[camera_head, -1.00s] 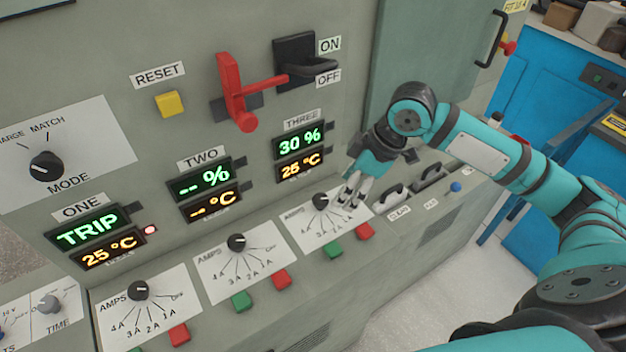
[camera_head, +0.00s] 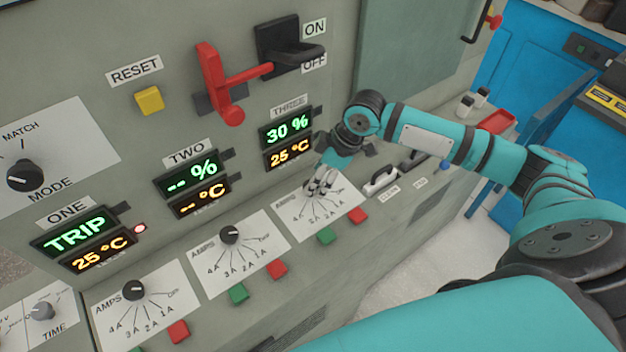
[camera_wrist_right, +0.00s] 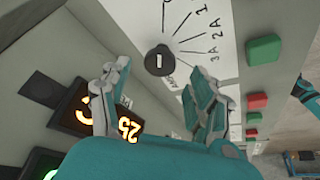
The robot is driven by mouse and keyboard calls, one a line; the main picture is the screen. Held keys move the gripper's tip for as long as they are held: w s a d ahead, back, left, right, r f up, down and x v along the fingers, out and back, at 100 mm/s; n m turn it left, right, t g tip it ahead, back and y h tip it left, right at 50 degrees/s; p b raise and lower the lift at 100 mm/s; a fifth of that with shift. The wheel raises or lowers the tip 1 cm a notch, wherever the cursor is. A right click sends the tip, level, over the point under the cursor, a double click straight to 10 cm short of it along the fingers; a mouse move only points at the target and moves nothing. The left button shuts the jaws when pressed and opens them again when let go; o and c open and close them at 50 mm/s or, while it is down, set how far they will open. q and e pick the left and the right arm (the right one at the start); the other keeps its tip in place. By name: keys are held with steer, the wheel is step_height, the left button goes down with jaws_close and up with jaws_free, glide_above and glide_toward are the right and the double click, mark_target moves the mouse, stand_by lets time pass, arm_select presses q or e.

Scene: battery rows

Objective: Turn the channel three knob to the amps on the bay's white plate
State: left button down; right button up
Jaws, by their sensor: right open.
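The channel three amps plate (camera_head: 335,213) is white, with scale lines and 4A to 1A marks, below the THREE displays (camera_head: 288,140). My right gripper (camera_head: 318,187) is over its upper left part and hides the knob in the head view. In the right wrist view the black round knob (camera_wrist_right: 158,60) shows with a short white mark. The open right fingers (camera_wrist_right: 160,78) stand either side of its line, with the knob just beyond the tips and apparently not gripped. I cannot tell which number its mark points to. No separate bay plate is identifiable. My left gripper is not in view.
Channel two's knob (camera_head: 229,235) and channel one's knob (camera_head: 134,289) sit to the left on similar plates. A green button (camera_head: 326,236) and a red button (camera_head: 357,215) are below plate three. A red lever (camera_head: 222,85) is above.

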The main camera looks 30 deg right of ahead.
steer(key=shift+x, duration=1.7)
steer(key=shift+r, duration=0.1)
steer(key=c, duration=1.1)
